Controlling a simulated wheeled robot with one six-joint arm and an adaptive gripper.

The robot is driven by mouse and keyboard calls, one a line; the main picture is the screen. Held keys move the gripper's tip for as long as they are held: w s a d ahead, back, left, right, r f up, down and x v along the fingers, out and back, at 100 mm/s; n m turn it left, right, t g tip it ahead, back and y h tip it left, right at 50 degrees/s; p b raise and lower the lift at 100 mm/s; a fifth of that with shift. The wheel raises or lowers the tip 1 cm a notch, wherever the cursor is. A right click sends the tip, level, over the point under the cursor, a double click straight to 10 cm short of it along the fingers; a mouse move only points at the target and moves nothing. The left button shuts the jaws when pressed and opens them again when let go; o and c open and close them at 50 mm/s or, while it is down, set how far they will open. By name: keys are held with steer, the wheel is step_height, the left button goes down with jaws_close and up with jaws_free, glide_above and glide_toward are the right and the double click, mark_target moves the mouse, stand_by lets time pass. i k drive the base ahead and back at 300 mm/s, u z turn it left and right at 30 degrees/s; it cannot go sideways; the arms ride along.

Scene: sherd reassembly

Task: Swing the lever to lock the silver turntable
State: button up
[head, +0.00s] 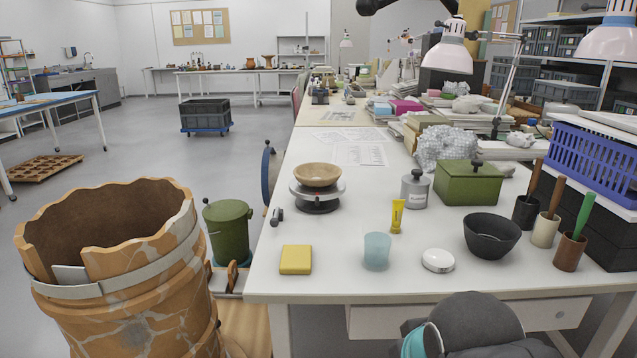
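The silver turntable (335,193) stands near the left edge of the white worktable in the head view. Its round silver disc sits on a dark base. A light brown bowl (318,175) rests upright on the disc. A small reddish spot shows on the turntable's front, but I cannot tell whether it belongs to a lever. A lever cannot be made out clearly, nor whether the turntable is locked. My gripper is not in view.
Near the turntable on the worktable (335,235) are a dark knobbed piece (277,216), a yellow block (296,260), a bluish cup (376,250) and a grey canister (414,190). A large cracked orange vessel (120,275) stands left of the table. The tabletop in front of the turntable is partly clear.

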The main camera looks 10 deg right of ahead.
mark_target(273, 222)
steer(key=k, duration=1.35)
steer(key=u, duration=0.25)
steer(key=i, duration=0.9)
steer(key=u, duration=0.15)
